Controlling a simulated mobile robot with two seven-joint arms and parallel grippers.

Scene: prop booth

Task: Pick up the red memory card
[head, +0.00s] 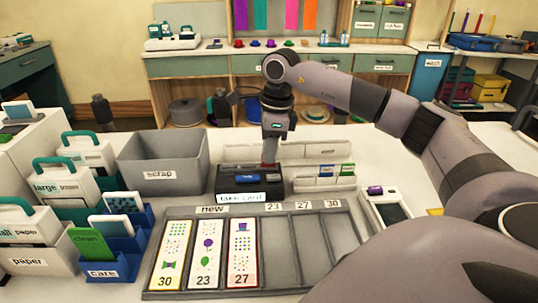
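My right gripper (271,152) comes down from above over the black box (222,183) labelled "take card". A narrow dull-red piece shows at its tip, just above or at the box's top; it may be the red memory card, but it is too small to be sure. I cannot tell whether the fingers are apart or closed on it. A blue piece (246,178) lies in the black box. No other red memory card stands out. My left gripper is not in view.
A grey scrap bin (172,174) stands left of the black box. A grey tray (281,268) in front holds printed cards in its left slots. White holders (320,184) with coloured cards stand right of the box. Blue and white holders crowd the left.

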